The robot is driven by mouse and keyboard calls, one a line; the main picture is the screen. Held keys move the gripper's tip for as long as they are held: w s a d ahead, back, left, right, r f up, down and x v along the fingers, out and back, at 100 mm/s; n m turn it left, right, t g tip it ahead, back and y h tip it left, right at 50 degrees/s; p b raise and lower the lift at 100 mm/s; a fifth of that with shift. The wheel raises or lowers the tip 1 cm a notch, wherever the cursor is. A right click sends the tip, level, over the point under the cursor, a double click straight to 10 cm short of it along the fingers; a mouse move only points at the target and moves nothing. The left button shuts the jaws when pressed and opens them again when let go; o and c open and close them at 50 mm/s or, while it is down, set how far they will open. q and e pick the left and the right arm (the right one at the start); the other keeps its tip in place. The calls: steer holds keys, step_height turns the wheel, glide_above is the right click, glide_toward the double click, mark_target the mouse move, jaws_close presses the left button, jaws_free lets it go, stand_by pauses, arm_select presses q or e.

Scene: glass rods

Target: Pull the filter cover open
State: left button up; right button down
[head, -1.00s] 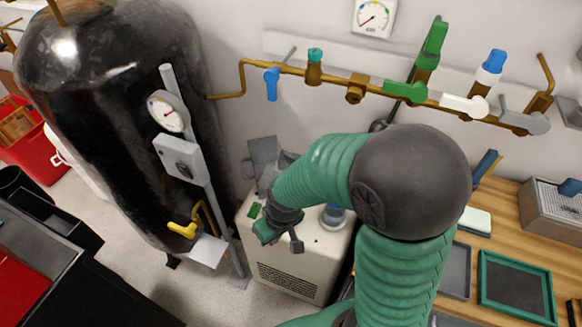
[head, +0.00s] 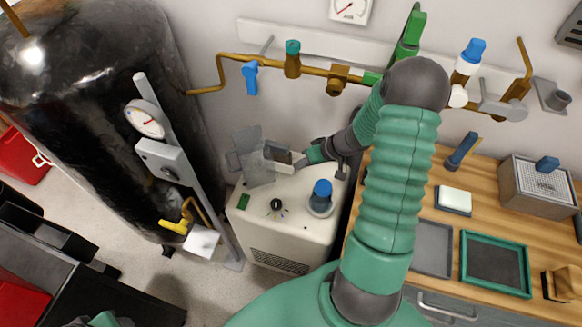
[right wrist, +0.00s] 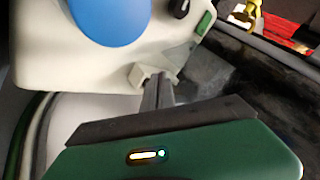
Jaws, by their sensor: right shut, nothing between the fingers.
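The cream machine (head: 290,225) stands on the floor between the black tank and the workbench. At its back left stands a grey, partly see-through plate (head: 252,160), apparently the filter cover, beside a small white block with a dark face (head: 278,154). My right gripper (head: 298,162) is shut and empty at the right side of that block. In the right wrist view its closed fingers (right wrist: 157,82) reach a small white part; I cannot tell whether they touch it. A dark and green piece at the bottom left edge seems to be my left gripper (head: 95,320), mostly cut off.
A blue-capped part (head: 322,192) and a black knob (head: 276,205) rise from the machine's top. The black tank (head: 105,110) with its gauge post is at left. Brass piping (head: 235,57) with valves runs above. The wooden bench (head: 455,215) is at right.

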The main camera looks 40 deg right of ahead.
steer(key=x, duration=0.9)
steer(key=shift+a+r, duration=0.15)
steer(key=shift+a, duration=0.15)
steer(key=shift+w, duration=0.1)
arm_select(q)
steer(key=shift+a+f, duration=0.25)
steer(key=shift+f, duration=0.15)
steer(key=shift+w+a+f+b, duration=0.1)
steer(key=shift+b, duration=0.2)
arm_select(e)
steer(key=shift+a, duration=0.15)
